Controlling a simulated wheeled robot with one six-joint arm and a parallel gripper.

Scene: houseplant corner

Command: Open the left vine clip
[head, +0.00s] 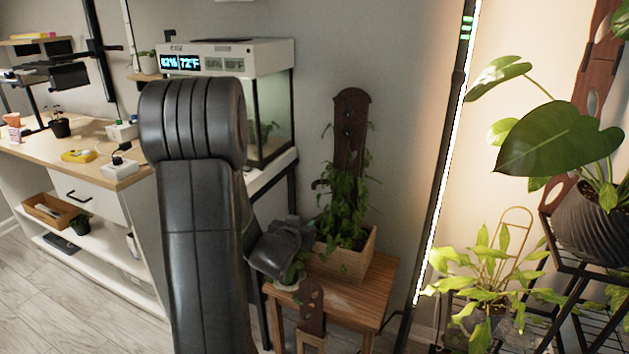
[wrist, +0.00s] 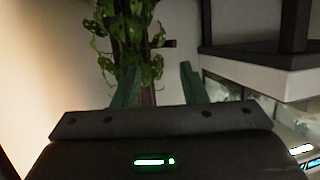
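A climbing vine (head: 345,195) grows up a dark brown board (head: 351,125) with holes, out of a wooden planter box (head: 345,262). In the wrist view the vine (wrist: 125,35) hangs beyond my gripper (wrist: 157,82). Its two green fingers stand apart, with nothing visibly held between them. A small dark bar (wrist: 165,43) juts sideways near the stem; I cannot tell whether it is the left vine clip. No clip can be clearly made out in the head view. There my arm's dark end is left of the planter, and the fingertips cannot be made out.
The planter stands on a small wooden table (head: 345,300). A white-topped glass tank (head: 272,125) is behind my arm. A lit vertical pole (head: 445,170) stands right of the table. Leafy plants (head: 490,270) fill the right side.

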